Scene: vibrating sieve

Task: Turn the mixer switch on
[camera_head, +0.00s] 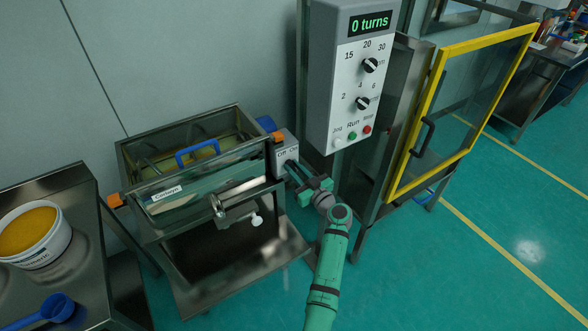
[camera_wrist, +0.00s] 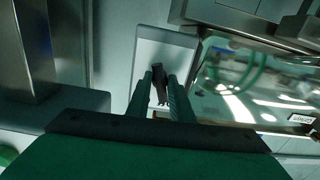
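The mixer (camera_head: 165,192) is a steel-framed, glass-walled tank with a blue handle on its lid. A grey switch box (camera_head: 285,150) marked Off and On is fixed at its right end; its face also shows in the wrist view (camera_wrist: 165,45). A small black switch lever (camera_wrist: 158,82) stands out from that face. My green gripper (camera_head: 297,174) is at the box from the front right. In the wrist view its two fingers stand on either side of the lever, with a narrow gap around it. The lever's base and exact setting are partly hidden.
A control panel (camera_head: 352,100) reading 0 turns hangs just right of the switch box. A yellow-framed door (camera_head: 437,80) stands further right. A steel table (camera_head: 75,190) at left holds a tub of orange grains (camera_head: 45,257) and a blue scoop (camera_head: 55,308). The green floor at right is clear.

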